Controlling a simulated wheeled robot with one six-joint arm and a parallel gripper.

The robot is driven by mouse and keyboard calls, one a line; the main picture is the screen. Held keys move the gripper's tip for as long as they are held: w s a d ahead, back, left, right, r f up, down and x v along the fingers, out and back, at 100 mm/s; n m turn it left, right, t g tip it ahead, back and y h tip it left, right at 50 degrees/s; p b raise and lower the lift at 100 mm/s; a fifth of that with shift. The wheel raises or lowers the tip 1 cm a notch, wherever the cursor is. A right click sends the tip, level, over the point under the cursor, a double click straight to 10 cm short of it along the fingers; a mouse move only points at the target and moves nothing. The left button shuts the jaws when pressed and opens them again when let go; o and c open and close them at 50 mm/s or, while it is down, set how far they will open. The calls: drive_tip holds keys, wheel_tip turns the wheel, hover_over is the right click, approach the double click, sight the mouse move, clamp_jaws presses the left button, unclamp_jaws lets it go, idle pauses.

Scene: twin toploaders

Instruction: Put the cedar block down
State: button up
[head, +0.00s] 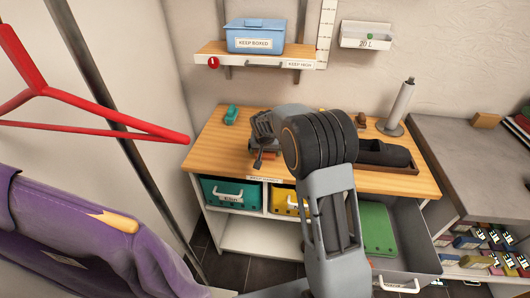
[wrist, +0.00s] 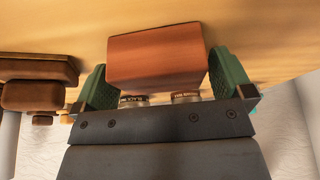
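The cedar block, a reddish-brown block (wrist: 155,58), sits between the two green-padded fingers of my gripper (wrist: 160,80) in the wrist view. Both pads appear to press on its sides. In the head view my gripper (head: 262,138) is over the left part of the wooden countertop (head: 213,143), and the arm hides much of what lies behind it. A small brown end below the fingers (head: 258,160) may be the block. I cannot tell whether the block touches the wood.
Two small labelled tins (wrist: 187,97) show behind the block. A teal item (head: 231,114) is at the back left. The counter's front left is clear.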

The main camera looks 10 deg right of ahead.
drive_tip(key=c, duration=0.8)
